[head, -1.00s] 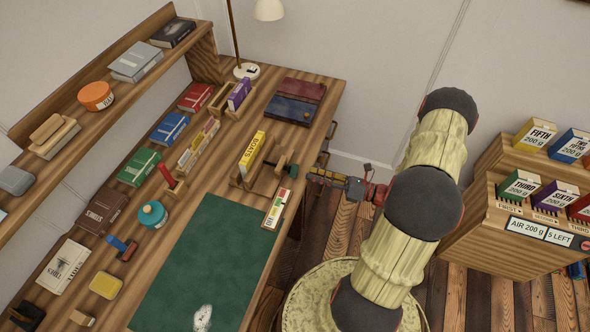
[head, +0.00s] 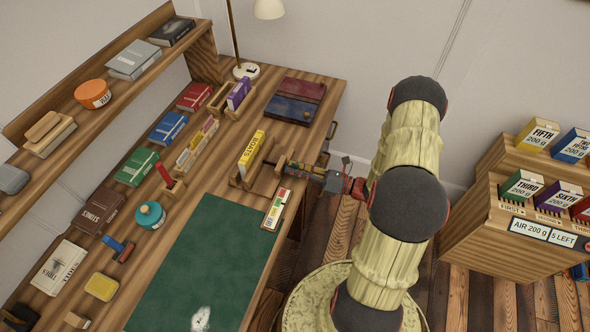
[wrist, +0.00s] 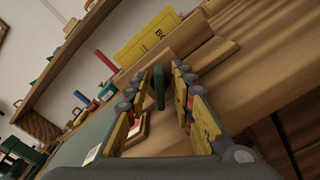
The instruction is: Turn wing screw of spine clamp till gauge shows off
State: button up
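The spine clamp (head: 238,182) is a wooden block at the desk's right edge, holding an upright yellow book (head: 251,150). Its dark green wing screw (wrist: 158,87) shows in the wrist view, standing nearly edge-on between my fingers. In the head view my gripper (head: 285,164) covers most of the screw. My gripper (wrist: 156,88) is open, with a finger on each side of the screw and visible gaps. The gauge (head: 276,209) is a small coloured strip in a wooden holder beside the clamp; its reading is too small to tell.
A green mat (head: 205,265) covers the desk in front of the clamp. Small books in a rack (head: 197,147) stand left of it, and red and blue flat books (head: 295,101) lie behind. A box shelf (head: 510,225) stands on the right, across open floor.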

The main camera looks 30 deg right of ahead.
grip_shut()
jog(key=shift+n, duration=0.4)
